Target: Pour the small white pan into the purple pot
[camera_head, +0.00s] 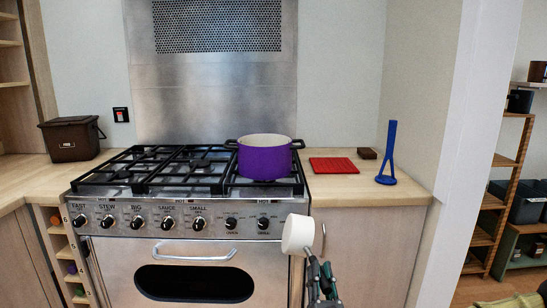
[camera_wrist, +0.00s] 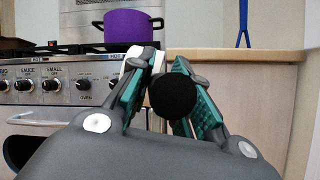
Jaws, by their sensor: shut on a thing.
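The purple pot (camera_head: 264,160) stands upright on the right rear part of the cooker's black grates, with a pale inside and dark side handles. It also shows in the wrist view (camera_wrist: 128,27). The small white pan (camera_head: 298,234) is in the air in front of the cooker's right edge, lower than the pot and tilted. My gripper (camera_head: 315,266) is shut on the pan's handle; a round black handle end (camera_wrist: 173,96) shows between the fingers in the wrist view. The pan is mostly hidden there behind the left finger. Its contents cannot be seen.
The cooker front has a row of knobs (camera_head: 198,223) and an oven handle (camera_head: 195,254). Right of the pot, the counter holds a red trivet (camera_head: 332,165), a small brown block (camera_head: 367,153) and a blue stand (camera_head: 389,155). A dark bin (camera_head: 73,138) stands at left.

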